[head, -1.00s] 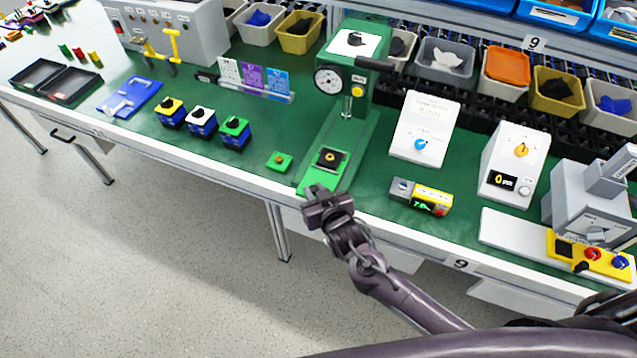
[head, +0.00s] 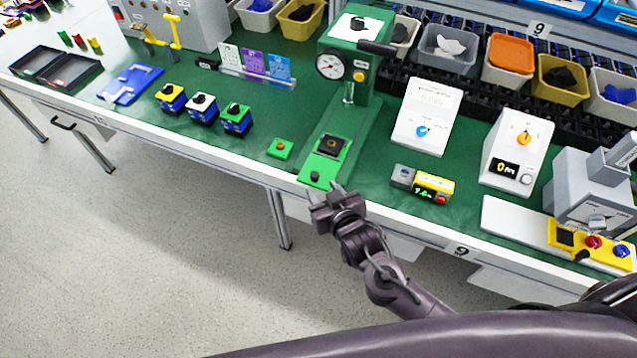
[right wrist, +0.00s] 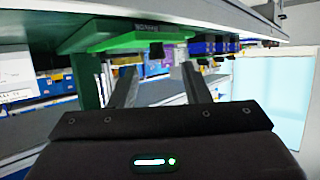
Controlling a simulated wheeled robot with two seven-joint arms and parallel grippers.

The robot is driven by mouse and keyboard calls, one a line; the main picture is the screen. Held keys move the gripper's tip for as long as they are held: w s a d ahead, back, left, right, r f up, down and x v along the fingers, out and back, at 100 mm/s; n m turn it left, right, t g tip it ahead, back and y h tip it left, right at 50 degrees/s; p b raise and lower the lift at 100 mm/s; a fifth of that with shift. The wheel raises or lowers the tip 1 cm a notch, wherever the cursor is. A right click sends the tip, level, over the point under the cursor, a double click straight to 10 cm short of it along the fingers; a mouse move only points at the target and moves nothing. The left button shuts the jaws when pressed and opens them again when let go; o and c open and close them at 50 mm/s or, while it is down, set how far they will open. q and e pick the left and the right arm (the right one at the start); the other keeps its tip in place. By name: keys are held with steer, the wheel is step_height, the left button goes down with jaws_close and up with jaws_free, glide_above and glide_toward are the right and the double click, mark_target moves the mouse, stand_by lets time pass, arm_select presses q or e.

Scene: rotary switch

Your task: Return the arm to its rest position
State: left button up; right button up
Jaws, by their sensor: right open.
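My right gripper (head: 325,195) is open and empty, in front of the workbench's front edge, just below the green press base in the head view. In the right wrist view its two fingers (right wrist: 160,82) stand apart with nothing between them. My right arm comes in from the lower right. The green press (head: 345,75) has a round gauge, a black handle and a green base plate (head: 318,170) with a black square fixture (head: 331,146) on it. My left gripper is not in the frames.
The workbench (head: 235,160) has a white front edge close to my right gripper. Switch boxes (head: 203,110), a yellow meter (head: 433,186) and white instruments (head: 427,115) stand on it. Bins (head: 510,55) line the back. The floor (head: 150,260) in front is clear.

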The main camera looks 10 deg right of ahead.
steer(key=shift+v, duration=1.15)
